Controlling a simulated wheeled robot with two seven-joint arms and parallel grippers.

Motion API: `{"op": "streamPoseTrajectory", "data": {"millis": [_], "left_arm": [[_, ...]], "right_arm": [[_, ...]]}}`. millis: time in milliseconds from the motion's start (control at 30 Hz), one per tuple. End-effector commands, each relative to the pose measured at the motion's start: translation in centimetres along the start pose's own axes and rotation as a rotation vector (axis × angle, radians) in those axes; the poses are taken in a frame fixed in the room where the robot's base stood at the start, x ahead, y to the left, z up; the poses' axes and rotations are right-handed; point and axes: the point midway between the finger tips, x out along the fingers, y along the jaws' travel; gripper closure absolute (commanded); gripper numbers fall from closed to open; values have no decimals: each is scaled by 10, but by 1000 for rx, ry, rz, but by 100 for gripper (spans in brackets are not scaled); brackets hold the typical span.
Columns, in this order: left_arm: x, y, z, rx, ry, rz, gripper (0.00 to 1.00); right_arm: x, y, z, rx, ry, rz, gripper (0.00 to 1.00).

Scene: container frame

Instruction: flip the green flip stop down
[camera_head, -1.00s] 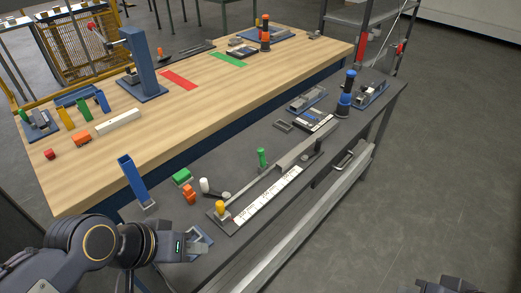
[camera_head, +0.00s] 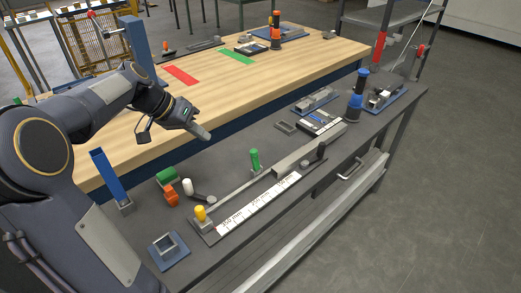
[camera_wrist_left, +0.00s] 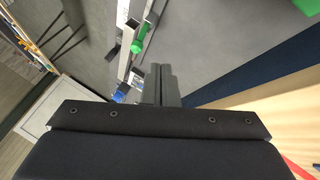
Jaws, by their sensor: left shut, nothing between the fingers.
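The green flip stop (camera_head: 255,160) stands upright on the rail of the measuring fixture (camera_head: 262,200) on the dark front bench. It also shows in the left wrist view (camera_wrist_left: 138,46), beyond the fingertips. My left gripper (camera_head: 206,136) is shut and empty. It hangs above the back edge of the dark bench, up and to the left of the green stop and apart from it. The closed fingers (camera_wrist_left: 161,86) show in the left wrist view. My right gripper is out of view.
A yellow knob (camera_head: 200,213) is at the fixture's near end. A green block (camera_head: 167,175), an orange block (camera_head: 171,196) and a white-topped lever (camera_head: 189,187) lie left of the rail. A blue upright holder (camera_head: 106,176) stands farther left.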

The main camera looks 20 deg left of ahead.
Motion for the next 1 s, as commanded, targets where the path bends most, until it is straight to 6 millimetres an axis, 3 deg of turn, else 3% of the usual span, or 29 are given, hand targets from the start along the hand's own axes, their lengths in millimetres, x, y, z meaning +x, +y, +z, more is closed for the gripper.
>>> {"op": "streamPoseTrajectory", "data": {"millis": [33,200,633,767,1000], "left_arm": [[5,-14,-3,4,2,4,100],[7,-29,-10,24,11,12,100],[12,-29,-11,26,9,15,100],[30,-28,-11,26,8,16,100],[81,-26,-11,26,7,17,100]], "right_arm": [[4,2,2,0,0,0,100],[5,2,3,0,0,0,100],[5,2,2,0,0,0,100],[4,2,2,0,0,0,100],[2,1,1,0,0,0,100]]}}
